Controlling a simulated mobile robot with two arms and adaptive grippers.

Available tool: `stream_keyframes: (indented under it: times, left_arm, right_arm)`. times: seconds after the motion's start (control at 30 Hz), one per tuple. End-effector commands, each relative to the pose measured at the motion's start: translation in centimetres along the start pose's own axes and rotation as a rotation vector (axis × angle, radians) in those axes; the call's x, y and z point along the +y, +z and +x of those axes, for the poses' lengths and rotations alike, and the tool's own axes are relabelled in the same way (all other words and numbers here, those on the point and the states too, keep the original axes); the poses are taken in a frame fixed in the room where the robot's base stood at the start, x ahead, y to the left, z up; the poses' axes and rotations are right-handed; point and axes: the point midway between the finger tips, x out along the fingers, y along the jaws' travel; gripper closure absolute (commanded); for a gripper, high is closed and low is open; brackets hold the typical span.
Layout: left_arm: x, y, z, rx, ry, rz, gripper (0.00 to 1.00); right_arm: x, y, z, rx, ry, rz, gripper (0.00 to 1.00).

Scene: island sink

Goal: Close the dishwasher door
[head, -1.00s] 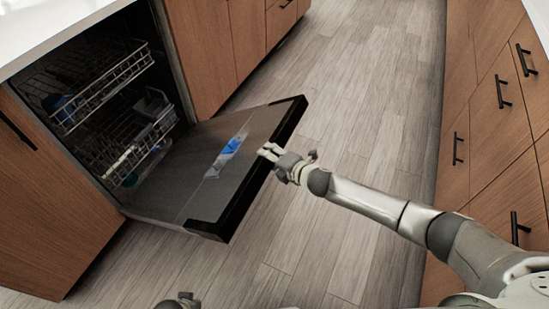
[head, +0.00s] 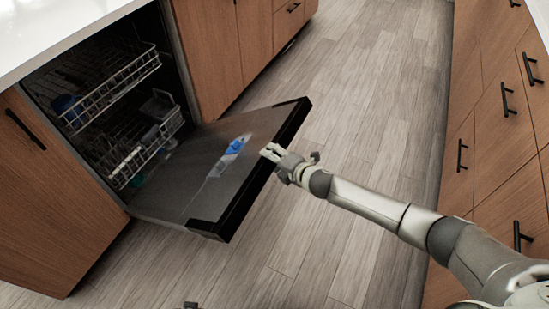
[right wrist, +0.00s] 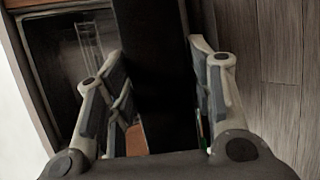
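The dishwasher door (head: 190,180) is folded down and open in the head view, sloping out from the dishwasher, with a blue and white patch (head: 233,148) on its inner face. My right gripper (head: 272,153) is at the door's dark outer edge (head: 262,178), near its middle. In the right wrist view the right gripper (right wrist: 160,95) is open, with its fingers on either side of the dark door edge (right wrist: 155,60); whether both touch it is unclear. Only a small dark tip of my left gripper (head: 190,305) shows at the bottom of the head view.
Dish racks (head: 115,90) with a few dishes sit inside the dishwasher. Wooden cabinets (head: 215,40) flank it, and drawers with black handles (head: 507,98) line the right side. The wood floor (head: 350,90) between is clear.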

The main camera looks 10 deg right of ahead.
Motion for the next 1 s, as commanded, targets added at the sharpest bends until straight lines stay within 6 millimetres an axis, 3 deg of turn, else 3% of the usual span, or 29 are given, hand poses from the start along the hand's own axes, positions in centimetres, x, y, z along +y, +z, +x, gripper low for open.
stream_keyframes:
  times: [0.13, 0.57, 1.0]
  left_arm:
    - [0.0, 0.0, 0.0, 0.0, 0.0, 0.0, 1.0]
    - [0.1, 0.0, 0.0, -0.002, 0.002, -0.001, 1.0]
    - [0.0, 0.0, 0.0, -0.001, 0.001, 0.0, 1.0]
  right_arm:
    - [0.4, -0.1, 0.1, 0.003, 0.007, -0.002, 0.34]
    - [-0.1, 0.0, -0.6, 0.001, 0.0, -0.007, 0.34]
    - [-0.1, 0.0, -6.8, 0.002, 0.0, -0.007, 0.34]
